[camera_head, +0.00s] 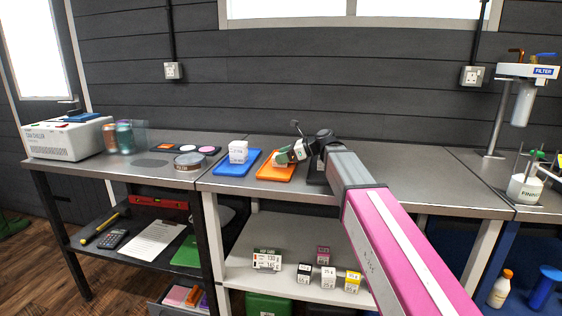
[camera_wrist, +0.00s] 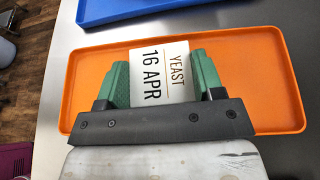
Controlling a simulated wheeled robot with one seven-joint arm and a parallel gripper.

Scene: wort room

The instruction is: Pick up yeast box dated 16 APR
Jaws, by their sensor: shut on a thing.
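The yeast box (camera_wrist: 163,72) is white, and its label reads "YEAST 16 APR" in the wrist view. My gripper (camera_wrist: 160,80) has its green fingers on both sides of the box and is shut on it. The box is over the orange tray (camera_wrist: 240,60); I cannot tell whether it touches the tray. In the head view my gripper (camera_head: 291,153) is at the orange tray (camera_head: 268,172), with the box (camera_head: 299,150) partly hidden between the fingers.
A blue tray (camera_head: 231,169) with another white box (camera_head: 238,152) stands just left of the orange tray.

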